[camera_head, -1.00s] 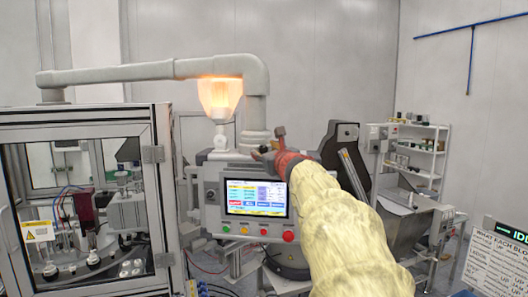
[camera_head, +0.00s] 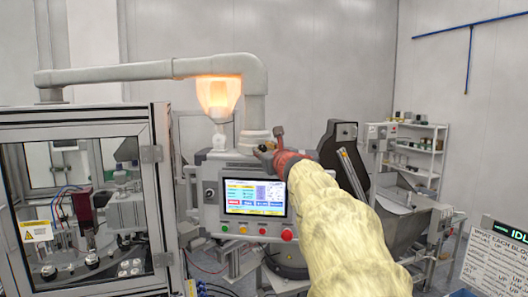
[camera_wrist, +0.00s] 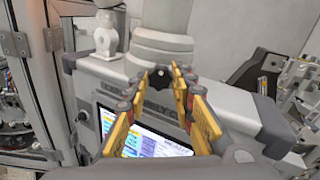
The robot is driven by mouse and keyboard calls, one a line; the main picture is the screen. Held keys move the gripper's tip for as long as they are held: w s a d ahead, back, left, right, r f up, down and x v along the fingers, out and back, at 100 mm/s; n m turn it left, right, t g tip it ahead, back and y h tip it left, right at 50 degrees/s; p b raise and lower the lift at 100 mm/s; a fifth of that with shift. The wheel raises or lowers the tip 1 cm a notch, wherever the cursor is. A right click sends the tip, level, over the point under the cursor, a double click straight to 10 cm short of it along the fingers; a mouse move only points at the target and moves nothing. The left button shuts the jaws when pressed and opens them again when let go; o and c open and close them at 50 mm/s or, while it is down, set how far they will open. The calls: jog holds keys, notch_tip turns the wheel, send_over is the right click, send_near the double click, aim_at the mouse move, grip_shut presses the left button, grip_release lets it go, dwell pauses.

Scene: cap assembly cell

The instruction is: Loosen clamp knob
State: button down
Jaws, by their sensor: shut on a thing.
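The clamp knob (camera_wrist: 160,79) is dark and lobed, at the base of the pale vertical pipe on top of the control panel housing. My gripper (camera_wrist: 163,82) has its yellow-padded fingers on either side of the knob and is shut on it. In the head view my gripper (camera_head: 264,149) is at the top edge of the panel, by the foot of the pipe.
A glazed machine cabinet (camera_head: 158,180) stands at the left. A grey hopper (camera_head: 410,220) and shelves (camera_head: 420,150) stand at the right. A sign (camera_head: 497,258) is at the lower right.

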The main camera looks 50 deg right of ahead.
jog(key=shift+n, duration=0.3)
jog(key=n+b, duration=0.2)
jog(key=shift+f+n+b, duration=0.1)
jog(key=shift+n+b, duration=0.2)
jog(key=n+b, duration=0.2)
jog(key=n, duration=0.1)
jog(key=shift+n+b, duration=0.3)
jog(key=shift+b, duration=0.05)
jog(key=n+b, duration=0.2)
jog(key=n, duration=0.1)
jog(key=shift+n, duration=0.3)
jog(key=shift+n+b, duration=1.4)
jog(key=shift+n, duration=0.4)
jog(key=c, duration=1.5)
grip_release()
